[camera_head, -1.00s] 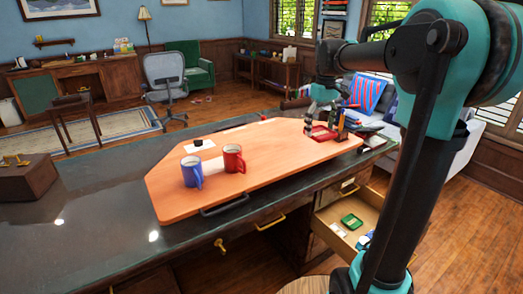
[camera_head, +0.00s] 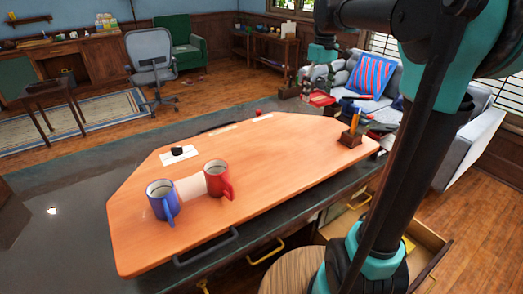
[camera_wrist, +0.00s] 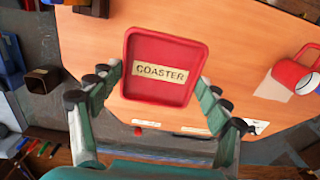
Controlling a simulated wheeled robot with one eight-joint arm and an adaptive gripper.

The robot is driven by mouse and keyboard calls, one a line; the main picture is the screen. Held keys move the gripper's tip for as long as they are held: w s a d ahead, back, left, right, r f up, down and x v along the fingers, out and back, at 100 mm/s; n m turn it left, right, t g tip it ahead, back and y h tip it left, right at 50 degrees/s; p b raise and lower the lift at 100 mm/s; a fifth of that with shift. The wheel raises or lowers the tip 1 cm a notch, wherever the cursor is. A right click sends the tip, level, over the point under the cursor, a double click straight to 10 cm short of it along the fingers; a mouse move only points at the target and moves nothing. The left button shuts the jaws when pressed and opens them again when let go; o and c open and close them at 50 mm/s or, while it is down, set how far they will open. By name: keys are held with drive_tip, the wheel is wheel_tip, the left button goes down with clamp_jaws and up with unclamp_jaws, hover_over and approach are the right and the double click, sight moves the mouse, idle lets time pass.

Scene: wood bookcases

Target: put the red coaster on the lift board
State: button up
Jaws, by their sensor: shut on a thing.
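The red coaster (camera_wrist: 160,48), a square tray with a raised rim and a "COASTER" label, is held between the fingers of my gripper (camera_wrist: 158,88) in the wrist view. The gripper is shut on it. In the head view my gripper (camera_head: 320,72) and the coaster (camera_head: 319,98) show small near the far right of the board, beyond its far edge in the picture. The lift board (camera_head: 270,170) is a large orange wooden board with cut corners and dark handles, lying on the dark desk. In the wrist view the board (camera_wrist: 235,45) shows behind the coaster.
A blue mug (camera_head: 160,203) and a red mug (camera_head: 217,181) stand on the board's left part. A white card with a black item (camera_head: 178,152) lies behind them. A pen holder (camera_head: 351,138) stands at the board's right end. The board's middle is clear. A drawer (camera_head: 415,245) stands open below.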

sight(310, 149)
drive_tip(key=f, duration=2)
drive_tip(key=shift+w, duration=0.2)
drive_tip(key=o, duration=1.2)
wheel_tip(310, 149, up, 12)
drive_tip(key=shift+r, duration=0.1)
